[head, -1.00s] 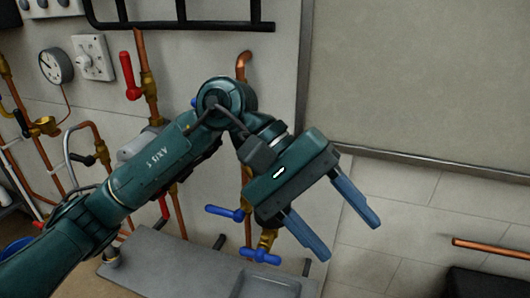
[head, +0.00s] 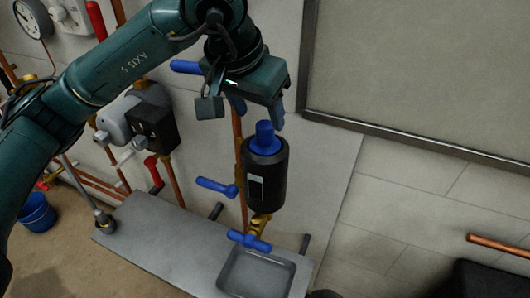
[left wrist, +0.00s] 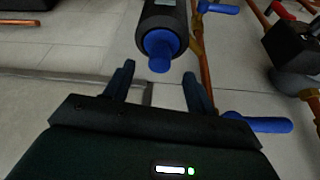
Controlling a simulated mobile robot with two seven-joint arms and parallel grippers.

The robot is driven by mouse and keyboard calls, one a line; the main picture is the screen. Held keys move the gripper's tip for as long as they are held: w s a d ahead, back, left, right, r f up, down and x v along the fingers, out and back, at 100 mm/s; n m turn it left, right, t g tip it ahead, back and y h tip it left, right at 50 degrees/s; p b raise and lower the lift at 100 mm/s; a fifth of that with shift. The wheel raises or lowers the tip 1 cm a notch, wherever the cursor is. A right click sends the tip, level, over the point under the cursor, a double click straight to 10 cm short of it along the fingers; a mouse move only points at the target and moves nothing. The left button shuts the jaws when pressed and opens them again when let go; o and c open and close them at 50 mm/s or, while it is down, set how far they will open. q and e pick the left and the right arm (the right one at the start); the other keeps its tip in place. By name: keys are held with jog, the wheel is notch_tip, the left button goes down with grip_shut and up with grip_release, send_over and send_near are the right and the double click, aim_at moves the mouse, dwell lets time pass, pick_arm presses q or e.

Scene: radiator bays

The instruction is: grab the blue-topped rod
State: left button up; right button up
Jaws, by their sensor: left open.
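A thick black cylinder (head: 278,187) with a blue top (head: 264,137) stands upright in front of the copper pipe; it is the blue-topped thing I see. A pale label is on its side. In the left wrist view the black cylinder (left wrist: 165,15) and blue top (left wrist: 159,50) lie just beyond the fingertips, roughly centred between them. My left gripper (head: 258,114) is open and empty, with its fingers pointing down just above the blue top. It also shows in the left wrist view (left wrist: 157,78). My right gripper is not in view.
Blue valve handles (head: 217,187) are on the pipe beside the cylinder, and another (head: 249,241) is below it. A grey bench (head: 160,236) with a shallow tray (head: 256,275) lies underneath. A black pump-like unit (head: 152,124) is to the left.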

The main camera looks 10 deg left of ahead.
aim_at(263, 124)
pick_arm(q)
jog(key=p+x, duration=0.1)
jog(key=x, duration=0.4)
jog(key=shift+w+f+p, duration=0.25)
jog(key=shift+f+p, duration=0.05)
jog(key=shift+f, duration=0.05)
grip_shut()
dwell(0.3)
jog(key=shift+r, duration=0.1)
